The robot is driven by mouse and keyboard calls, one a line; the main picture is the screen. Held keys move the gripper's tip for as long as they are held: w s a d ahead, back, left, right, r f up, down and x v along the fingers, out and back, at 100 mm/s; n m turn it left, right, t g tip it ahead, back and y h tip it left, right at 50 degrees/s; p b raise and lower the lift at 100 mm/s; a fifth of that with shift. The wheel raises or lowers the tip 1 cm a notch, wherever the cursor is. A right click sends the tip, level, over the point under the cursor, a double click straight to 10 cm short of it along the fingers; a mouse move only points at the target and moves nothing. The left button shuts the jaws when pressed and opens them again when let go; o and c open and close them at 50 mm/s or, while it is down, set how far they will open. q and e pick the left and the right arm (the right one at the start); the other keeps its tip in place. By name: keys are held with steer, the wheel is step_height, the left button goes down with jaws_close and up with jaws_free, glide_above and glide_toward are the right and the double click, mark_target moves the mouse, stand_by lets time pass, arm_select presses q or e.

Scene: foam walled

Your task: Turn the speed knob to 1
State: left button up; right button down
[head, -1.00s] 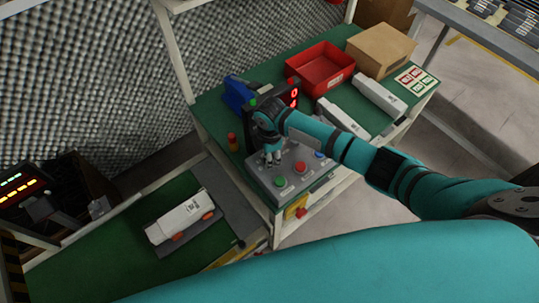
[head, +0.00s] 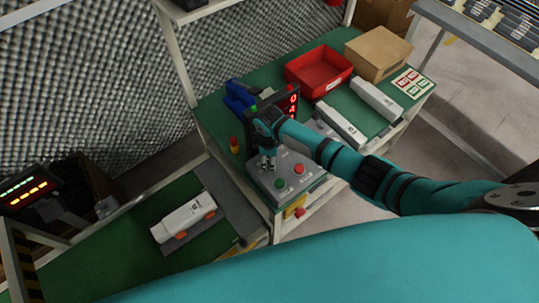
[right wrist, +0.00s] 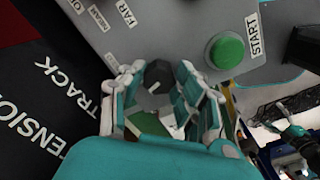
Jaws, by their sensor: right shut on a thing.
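The speed knob (right wrist: 158,74) is dark and round on the grey control panel (head: 312,182), with small labels around it that I cannot read fully. My right gripper (head: 267,163) reaches down onto the panel's left part in the head view. In the right wrist view its two fingers (right wrist: 160,84) stand on either side of the knob and are shut on it. The fingers hide part of the knob, and I cannot tell which mark it points to. In the head view the gripper hides the knob.
A green START button (right wrist: 225,50) is close to the knob; a red button (head: 299,169) sits further right. A black display (head: 288,103) with red digits stands behind. A red bin (head: 318,70), cardboard box (head: 378,53) and white cartons (head: 375,97) fill the table's right side.

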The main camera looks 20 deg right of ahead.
steer(key=shift+m+p, duration=0.8)
steer(key=shift+m, duration=0.8)
steer(key=c, duration=0.9)
jaws_free()
steer(key=shift+c, duration=0.2)
steer(key=shift+r, duration=0.15)
step_height(320, 180, up, 12)
steer(key=shift+a, duration=0.15)
steer(key=shift+s, duration=0.1)
